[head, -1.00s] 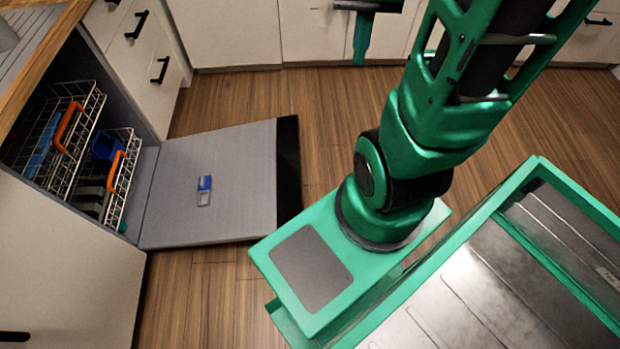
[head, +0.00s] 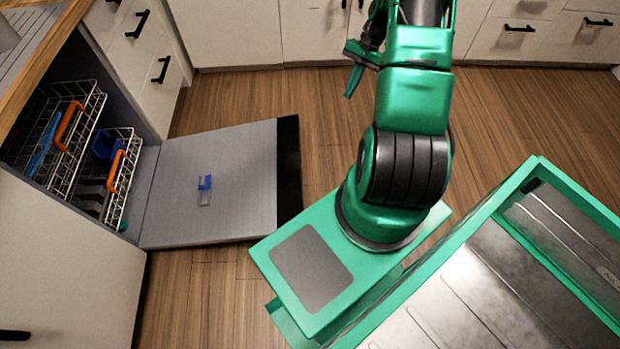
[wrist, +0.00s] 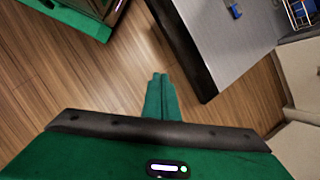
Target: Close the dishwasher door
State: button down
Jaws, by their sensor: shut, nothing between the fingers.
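The dishwasher door (head: 230,170) is folded fully down and lies flat just above the floor, with a black outer edge. It also shows in the wrist view (wrist: 215,45), to the right of and beyond my fingers. The dishwasher (head: 85,160) stands open at the left with its racks inside. My gripper (wrist: 160,77) is shut and empty, with its fingers together over the floor and apart from the door. In the head view, green parts at the end of my arm (head: 354,80) are beyond the door's outer edge, to the right of it.
The upper rack (head: 88,95) and lower rack (head: 128,150) have orange handles and stay mostly inside the cabinet. Drawers (head: 140,55) with black handles stand beside the opening. The wooden floor (head: 250,93) beyond the door is clear.

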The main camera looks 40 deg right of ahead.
notch_tip(320, 180, down, 23)
jog(key=s+m+t+y, duration=0.3)
jog(key=m, duration=0.2)
jog(key=s+a+f+m+t+y, duration=0.1)
jog(key=s+a+f+m+t, duration=0.15)
jog(key=a+f, duration=0.4)
jog(key=s+a+f+m+t+y, duration=0.1)
jog(key=a+f+m+t, duration=0.15)
jog(key=f, duration=0.75)
jog(key=w+a+f, duration=0.1)
jog(key=w+a, duration=0.4)
jog(key=a, duration=0.3)
jog(key=shift+w+a+f+m+g, duration=0.15)
jog(key=shift+w+a+m+g, duration=0.15)
jog(key=shift+g, duration=0.1)
